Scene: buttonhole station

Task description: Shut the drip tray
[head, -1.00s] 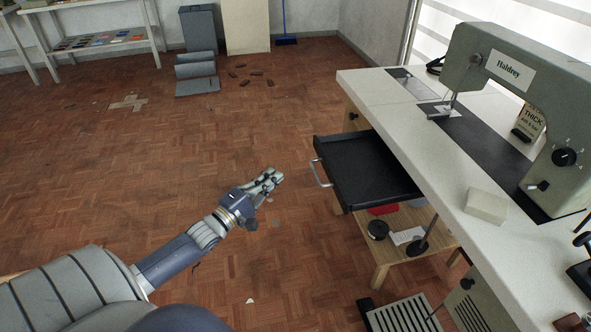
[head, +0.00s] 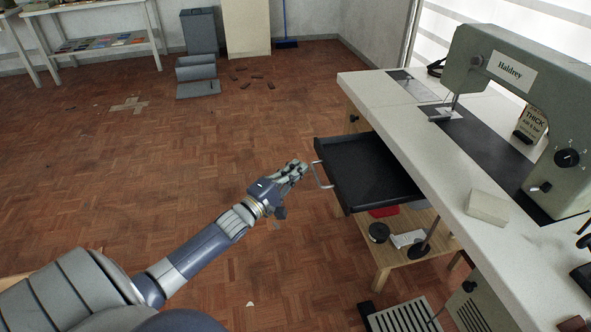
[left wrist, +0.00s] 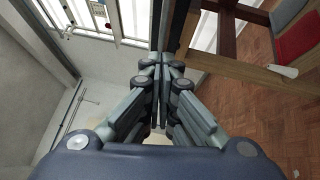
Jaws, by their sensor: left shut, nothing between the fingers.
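The black drip tray (head: 368,168) is pulled out from under the left side of the pale sewing table in the head view. It has a bright metal bar handle (head: 321,174) on its front. My left gripper (head: 300,168) is shut and empty, just left of the handle. It looks close to the handle, but I cannot tell whether they touch. The left wrist view shows its fingers (left wrist: 162,72) closed together. My right gripper is not in view.
A sewing machine (head: 510,75) stands on the pale tabletop (head: 385,100), with a cream block (head: 488,207) near its front edge. A lower wooden shelf (head: 395,262) holds a black round item (head: 379,232). The floor (head: 180,170) left of the table is mostly clear.

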